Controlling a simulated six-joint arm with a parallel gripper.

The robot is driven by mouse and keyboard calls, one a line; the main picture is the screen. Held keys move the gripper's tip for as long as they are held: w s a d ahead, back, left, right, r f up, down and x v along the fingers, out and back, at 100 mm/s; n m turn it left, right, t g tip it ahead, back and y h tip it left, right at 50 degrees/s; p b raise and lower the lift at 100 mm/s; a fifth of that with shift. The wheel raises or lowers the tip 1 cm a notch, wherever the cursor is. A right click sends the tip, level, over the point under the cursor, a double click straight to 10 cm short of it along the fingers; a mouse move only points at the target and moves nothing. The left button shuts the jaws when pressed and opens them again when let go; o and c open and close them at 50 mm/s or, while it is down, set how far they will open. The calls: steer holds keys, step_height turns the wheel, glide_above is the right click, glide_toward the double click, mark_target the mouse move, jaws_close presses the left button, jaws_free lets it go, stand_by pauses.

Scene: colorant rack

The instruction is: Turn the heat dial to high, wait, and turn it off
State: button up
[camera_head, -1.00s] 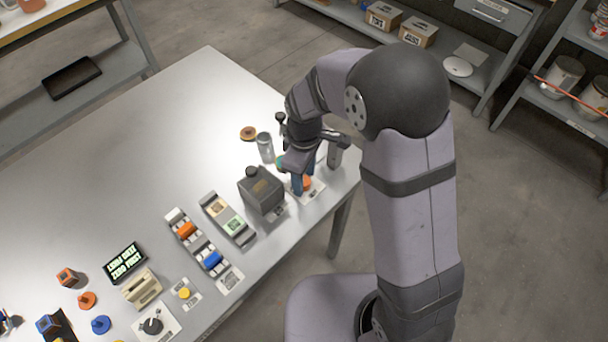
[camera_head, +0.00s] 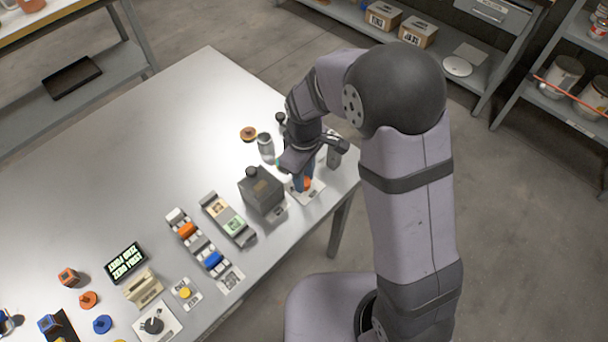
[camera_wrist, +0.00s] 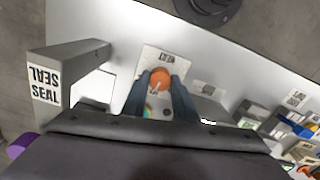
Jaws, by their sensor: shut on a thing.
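An orange dial (camera_wrist: 160,76) with a pale pointer mark sits on a white plate (camera_wrist: 152,57) in the wrist view. In the head view the orange dial (camera_head: 307,184) shows partly behind my fingers, on its plate (camera_head: 316,188) near the table's right edge. My gripper (camera_wrist: 161,88) points down at the dial, with its blue-grey fingers on either side of it, shut on it. In the head view my gripper (camera_head: 303,184) is just right of the dark grey box. The writing on the plate is too small to read.
A dark grey box (camera_head: 262,190) stands close to the left of my gripper. A grey block marked SEAL (camera_wrist: 62,77) is at the left in the wrist view. A clear jar (camera_head: 265,146) stands behind. The table's far left is clear.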

steer(key=m+p, duration=0.1)
steer(key=m, duration=0.4)
steer(key=shift+r+p, duration=0.1)
steer(key=shift+p, duration=0.25)
steer(key=m+p, duration=0.1)
steer(key=m, duration=0.4)
steer(key=shift+w, duration=0.1)
steer(key=shift+m, duration=0.3)
steer(key=o, duration=1.1)
steer(key=shift+c, duration=0.2)
steer(key=shift+r+b, duration=0.5)
steer(key=shift+r, duration=3.1)
